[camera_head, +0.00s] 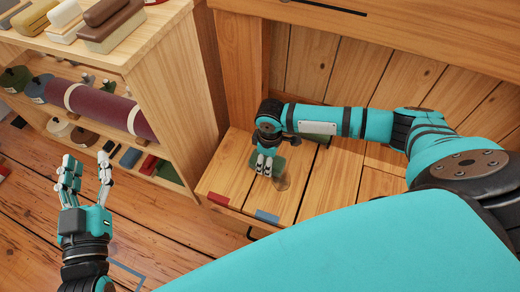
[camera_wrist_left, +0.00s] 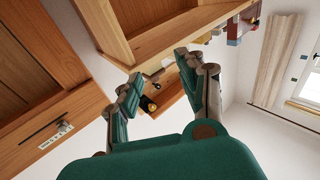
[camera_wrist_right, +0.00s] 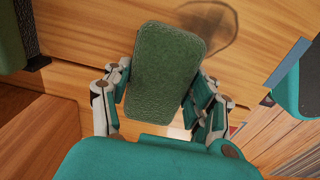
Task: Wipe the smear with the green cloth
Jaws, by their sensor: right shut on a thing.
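My right gripper (camera_head: 265,166) is shut on the green cloth (camera_wrist_right: 164,66), a flat textured pad with rounded corners. In the head view the cloth (camera_head: 281,164) shows just beside the fingers, low over the wooden bench top (camera_head: 230,173). The smear (camera_wrist_right: 214,22) is a brownish, see-through patch on the wood, just beyond the cloth's upper right corner in the right wrist view. It also shows in the head view (camera_head: 281,182), partly covered. I cannot tell whether the cloth touches the wood. My left gripper (camera_head: 88,166) is open and empty, away from the bench.
A wooden shelf unit (camera_head: 172,85) stands at the left with brushes (camera_head: 112,25) on top and a maroon roll (camera_head: 98,106) inside. Red (camera_head: 218,198) and blue (camera_head: 267,216) strips mark the bench's front edge. A plank back panel rises behind.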

